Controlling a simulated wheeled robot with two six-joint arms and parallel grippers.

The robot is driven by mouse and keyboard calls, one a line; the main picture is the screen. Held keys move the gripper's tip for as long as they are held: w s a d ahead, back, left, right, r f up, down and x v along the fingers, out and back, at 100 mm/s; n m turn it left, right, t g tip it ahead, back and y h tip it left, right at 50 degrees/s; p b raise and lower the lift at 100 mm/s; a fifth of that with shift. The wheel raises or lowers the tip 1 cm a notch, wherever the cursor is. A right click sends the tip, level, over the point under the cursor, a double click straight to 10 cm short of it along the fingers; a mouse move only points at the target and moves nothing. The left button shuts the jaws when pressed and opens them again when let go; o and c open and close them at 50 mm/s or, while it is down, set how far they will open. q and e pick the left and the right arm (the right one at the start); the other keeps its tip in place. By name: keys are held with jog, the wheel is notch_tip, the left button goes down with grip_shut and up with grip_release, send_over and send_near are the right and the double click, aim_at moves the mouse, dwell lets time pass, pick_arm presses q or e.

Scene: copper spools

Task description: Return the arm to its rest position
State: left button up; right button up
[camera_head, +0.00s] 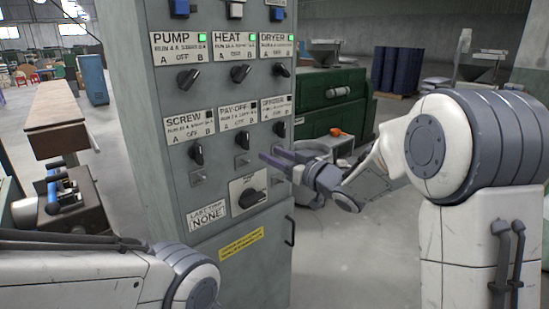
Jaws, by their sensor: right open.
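My right arm (465,145) comes in from the right and reaches toward the grey control cabinet (150,120). My right gripper (273,158) is open and empty, with its fingers pointing left in front of the cabinet's right part, below the lower row of knobs. I cannot tell whether it touches the panel. My left arm (90,280) lies low across the bottom left. Its gripper is out of view.
The panel has knobs labelled PUMP (187,79), HEAT (240,73) and DRYER (281,69) with lit green lamps, and SCREW (196,154) and others below with dark lamps. A green machine (325,100) stands behind. Open floor (345,260) lies right of the cabinet.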

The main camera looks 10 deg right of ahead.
dwell(0.3)
jog(key=s+f+g+h+p, duration=0.2)
jog(key=s+g, duration=0.3)
jog(key=s, duration=0.8)
jog(key=s+a+f+g+h+p, duration=0.1)
jog(key=s+f+g+h+p, duration=0.2)
jog(key=s, duration=1.1)
jog(key=s+a+f+g+h+p, duration=0.1)
jog(key=s+f+g+h, duration=0.3)
jog(key=s, duration=0.9)
jog(key=g+p, duration=0.1)
jog(key=g, duration=0.1)
jog(key=shift+s+g+h+p, duration=0.25)
jog(key=shift+g+h+p, duration=0.05)
jog(key=shift+p, duration=0.1)
